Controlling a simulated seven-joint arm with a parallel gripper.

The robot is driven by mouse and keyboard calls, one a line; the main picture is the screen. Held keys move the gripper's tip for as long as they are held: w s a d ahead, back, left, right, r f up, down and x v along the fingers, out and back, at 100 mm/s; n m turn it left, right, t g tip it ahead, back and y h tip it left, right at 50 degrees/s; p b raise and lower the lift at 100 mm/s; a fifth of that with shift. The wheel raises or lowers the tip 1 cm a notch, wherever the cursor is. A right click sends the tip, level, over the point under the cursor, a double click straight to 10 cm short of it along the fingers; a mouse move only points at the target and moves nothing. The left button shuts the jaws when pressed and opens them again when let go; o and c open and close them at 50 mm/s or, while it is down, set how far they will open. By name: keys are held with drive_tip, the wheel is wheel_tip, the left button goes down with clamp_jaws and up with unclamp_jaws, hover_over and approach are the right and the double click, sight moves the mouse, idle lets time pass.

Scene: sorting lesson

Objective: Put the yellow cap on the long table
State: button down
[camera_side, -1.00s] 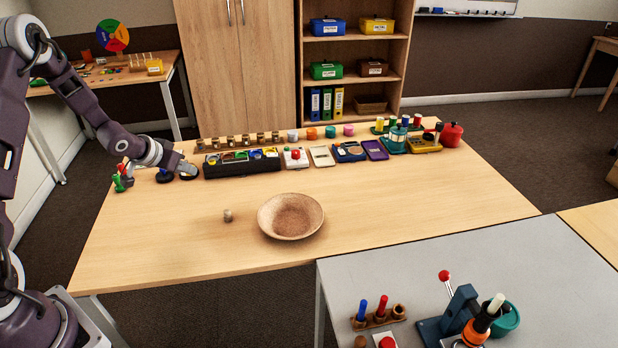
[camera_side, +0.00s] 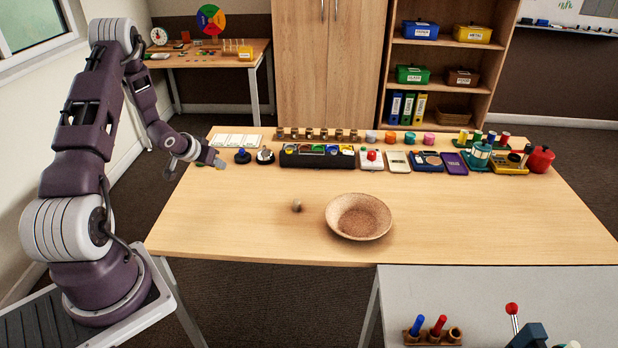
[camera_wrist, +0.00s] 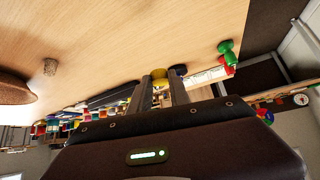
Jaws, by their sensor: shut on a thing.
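The long table (camera_side: 250,232) is the light wooden table in the middle of the side view; its top also fills much of the wrist view (camera_wrist: 130,40). My gripper (camera_side: 217,162) is above its far left part. In the wrist view my gripper (camera_wrist: 163,78) is shut on a small yellow thing, the yellow cap (camera_wrist: 159,74), which shows between the fingertips. The cap is too small to make out in the side view. The wrist view does not clearly show the gap between cap and table.
A tan bowl (camera_side: 358,217) and a small cork-like cylinder (camera_side: 297,206) stand on the table. A dark sorting tray (camera_side: 317,157) and several small devices line its back. Two dark-based items (camera_side: 243,157) stand near my gripper. The table's front left is clear.

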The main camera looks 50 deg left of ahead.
wheel_tip(320, 180, down, 10)
drive_tip(key=shift+r, duration=0.1)
idle(0.4)
drive_tip(key=c, duration=1.2)
unclamp_jaws()
drive_tip(key=shift+f, duration=0.2)
